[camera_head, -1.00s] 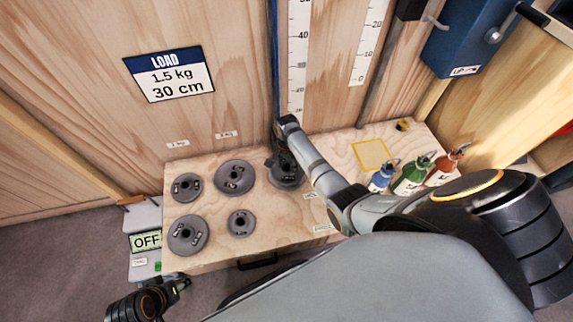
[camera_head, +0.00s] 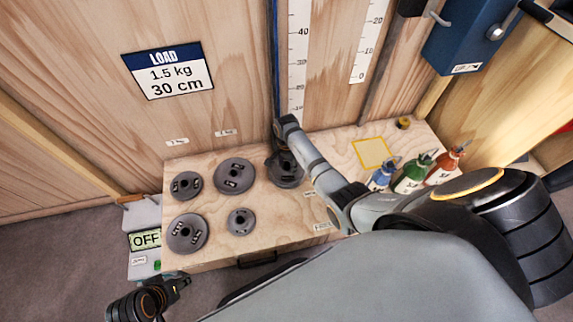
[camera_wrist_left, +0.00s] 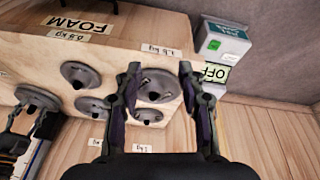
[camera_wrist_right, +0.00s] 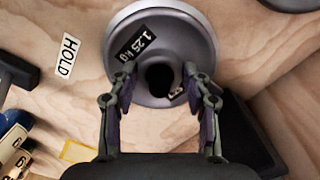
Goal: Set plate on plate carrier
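The grey round plate marked 1.25 kg (camera_wrist_right: 188,38) fills the upper middle of the right wrist view. In the head view it shows (camera_head: 288,180) at the back of the wooden top, below the blue rail. My right gripper (camera_wrist_right: 160,78) is around its central hub, with fingers spread to either side; contact is unclear. In the head view my arm hides most of that gripper. My left gripper (camera_head: 183,283) is low at the left; in the left wrist view its fingers (camera_wrist_left: 159,68) are apart and empty. I cannot make out the plate carrier clearly.
Several other grey plates (camera_head: 235,176) lie on the left of the wooden top (camera_head: 270,222). Blue, green and red bottles (camera_head: 413,175) stand at the right, near a yellow-outlined square (camera_head: 372,153). An OFF sign (camera_head: 145,239) is at the left.

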